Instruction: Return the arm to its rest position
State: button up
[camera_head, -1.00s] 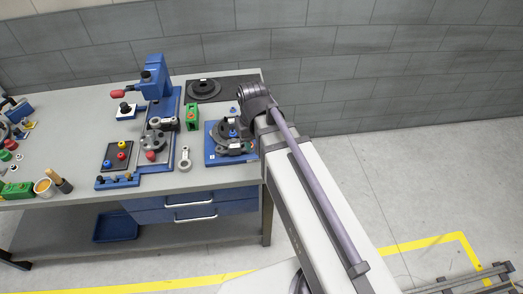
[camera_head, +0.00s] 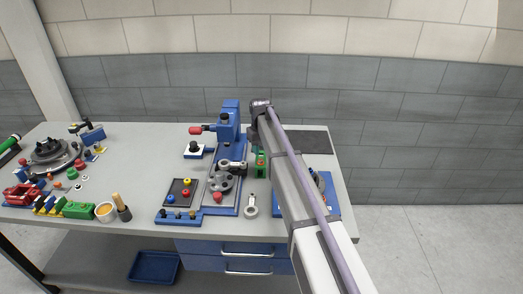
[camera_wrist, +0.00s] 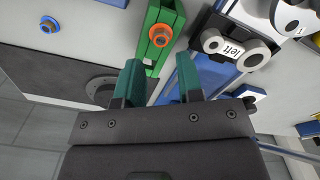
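My gripper (camera_wrist: 160,78) shows in the wrist view with its two dark green fingers apart and nothing held between them. Beyond the fingertips are a green block (camera_wrist: 167,18) with an orange ring on it and a strip of blue base plate. In the head view my arm reaches over the right part of the table, and my gripper is hidden there. The arm covers part of the blue fixture plate (camera_head: 332,208) at the right.
The grey table (camera_head: 335,228) carries a blue fixture (camera_head: 229,125) with a red handle, the green block (camera_head: 261,164) and a link part (camera_head: 251,209). A cup (camera_head: 105,212) and several small parts stand at the left. A link labelled "left" (camera_wrist: 237,48) lies near my gripper.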

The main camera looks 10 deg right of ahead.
aim_at(260, 160)
notch_tip(260, 160, down, 5)
jog(key=b, duration=0.4)
jog(key=shift+f, duration=0.1)
jog(key=shift+r, duration=0.2)
grip_shut()
notch_tip(260, 160, up, 7)
jog(key=p, duration=0.7)
